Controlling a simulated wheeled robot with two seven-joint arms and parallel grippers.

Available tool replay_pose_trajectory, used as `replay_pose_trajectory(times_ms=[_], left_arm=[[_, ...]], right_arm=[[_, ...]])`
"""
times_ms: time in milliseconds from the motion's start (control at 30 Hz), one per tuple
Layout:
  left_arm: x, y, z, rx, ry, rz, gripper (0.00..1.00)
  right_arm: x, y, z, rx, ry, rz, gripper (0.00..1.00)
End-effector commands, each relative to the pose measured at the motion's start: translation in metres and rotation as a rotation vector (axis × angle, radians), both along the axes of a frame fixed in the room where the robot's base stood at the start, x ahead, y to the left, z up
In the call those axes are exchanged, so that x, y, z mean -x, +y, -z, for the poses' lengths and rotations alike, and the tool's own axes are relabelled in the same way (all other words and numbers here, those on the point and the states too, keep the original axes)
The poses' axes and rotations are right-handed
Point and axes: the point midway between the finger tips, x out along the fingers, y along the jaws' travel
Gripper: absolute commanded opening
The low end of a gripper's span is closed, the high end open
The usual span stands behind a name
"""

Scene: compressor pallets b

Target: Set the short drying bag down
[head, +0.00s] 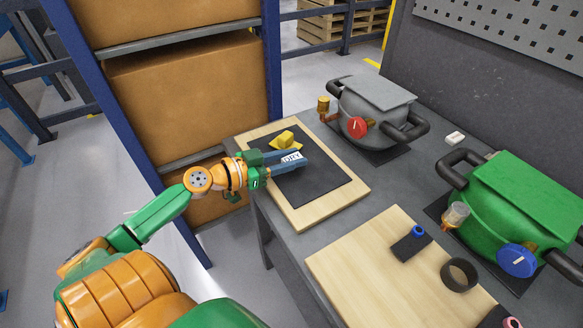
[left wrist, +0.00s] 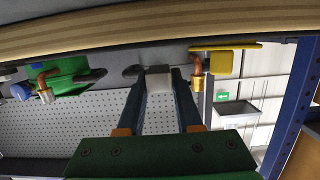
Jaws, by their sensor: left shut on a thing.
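The short drying bag (head: 291,157), white with "DRY" on it, is between the dark blue fingers of my left gripper (head: 297,164). In the left wrist view the bag (left wrist: 158,80) shows as a pale block between the tips of the gripper (left wrist: 158,88), which is shut on it. The gripper lies nearly level over the dark mat (head: 318,186) on the far wooden board (head: 344,200). I cannot tell whether the bag touches the mat. My right gripper is not in view.
A yellow block (head: 286,139) on a yellow plate sits just behind the gripper. A grey compressor (head: 372,107) and a green compressor (head: 530,205) stand to the right. A nearer wooden board (head: 372,262) holds a blue-topped part and a black ring (head: 460,273). The mat's front part is clear.

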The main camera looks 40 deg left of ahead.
Motion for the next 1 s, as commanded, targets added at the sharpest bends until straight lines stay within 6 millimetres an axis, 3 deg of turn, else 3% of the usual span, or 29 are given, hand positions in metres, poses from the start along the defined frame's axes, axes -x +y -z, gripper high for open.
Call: replay_pose_trajectory(times_ms=[33,100,500,533,567,933,1000], left_arm=[[0.0,0.0,0.014,0.006,0.003,-0.002,0.0],[0.001,-0.001,0.021,0.005,0.001,0.0,0.0],[0.001,-0.001,0.026,0.004,0.0,0.002,0.0],[0.001,-0.001,0.025,0.004,0.0,0.002,0.39],[0.001,-0.001,0.025,0.004,0.0,0.002,0.46],[0.001,-0.001,0.017,0.003,0.001,0.003,0.46],[0.008,0.002,0.022,0.007,0.003,0.002,0.46]], right_arm=[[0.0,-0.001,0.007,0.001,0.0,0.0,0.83],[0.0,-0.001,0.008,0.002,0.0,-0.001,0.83],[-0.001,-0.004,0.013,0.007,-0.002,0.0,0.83],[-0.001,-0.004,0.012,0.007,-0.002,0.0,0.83],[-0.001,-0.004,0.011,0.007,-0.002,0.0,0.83],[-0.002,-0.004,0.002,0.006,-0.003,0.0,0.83],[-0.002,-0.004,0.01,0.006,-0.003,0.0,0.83]])
